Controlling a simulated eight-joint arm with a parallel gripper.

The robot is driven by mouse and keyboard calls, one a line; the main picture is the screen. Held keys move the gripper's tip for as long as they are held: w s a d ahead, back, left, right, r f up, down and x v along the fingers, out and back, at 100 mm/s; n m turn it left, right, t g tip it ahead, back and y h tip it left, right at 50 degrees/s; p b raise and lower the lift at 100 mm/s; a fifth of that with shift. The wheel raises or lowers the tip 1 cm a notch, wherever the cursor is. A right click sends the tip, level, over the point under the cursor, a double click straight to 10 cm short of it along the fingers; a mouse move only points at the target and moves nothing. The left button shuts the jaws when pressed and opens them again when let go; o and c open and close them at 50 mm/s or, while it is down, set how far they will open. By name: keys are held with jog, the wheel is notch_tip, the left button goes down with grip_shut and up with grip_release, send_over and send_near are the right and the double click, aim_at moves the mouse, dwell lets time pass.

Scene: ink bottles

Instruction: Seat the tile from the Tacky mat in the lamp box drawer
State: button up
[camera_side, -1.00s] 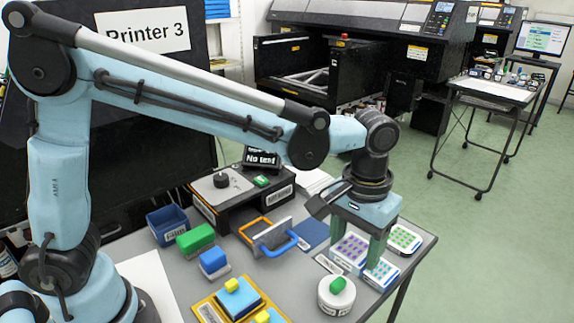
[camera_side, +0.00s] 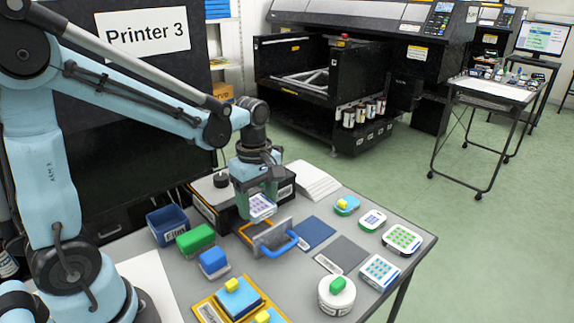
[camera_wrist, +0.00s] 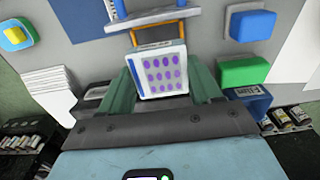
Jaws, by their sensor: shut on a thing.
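My gripper (camera_side: 258,204) is shut on a white tile with purple dots (camera_side: 262,206). It holds the tile raised over the front of the black lamp box (camera_side: 222,217). In the wrist view the tile (camera_wrist: 162,72) sits between the two green fingers, its dotted face toward the camera. The gripper and tile hide part of the box, and I cannot make out the drawer clearly. A bare dark grey mat (camera_side: 343,254) with a white label lies to the right; its label is too small to read.
A blue bin (camera_side: 167,224) and a green block (camera_side: 196,240) are left. A blue mat (camera_side: 314,232) is bare.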

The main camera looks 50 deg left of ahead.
jog(key=shift+f, duration=2.25)
jog(key=shift+f, duration=0.7)
dwell(0.7)
jog(key=o, duration=1.4)
jog(key=shift+c, duration=0.2)
jog(key=shift+r, duration=0.15)
jog(key=shift+r, duration=3.4)
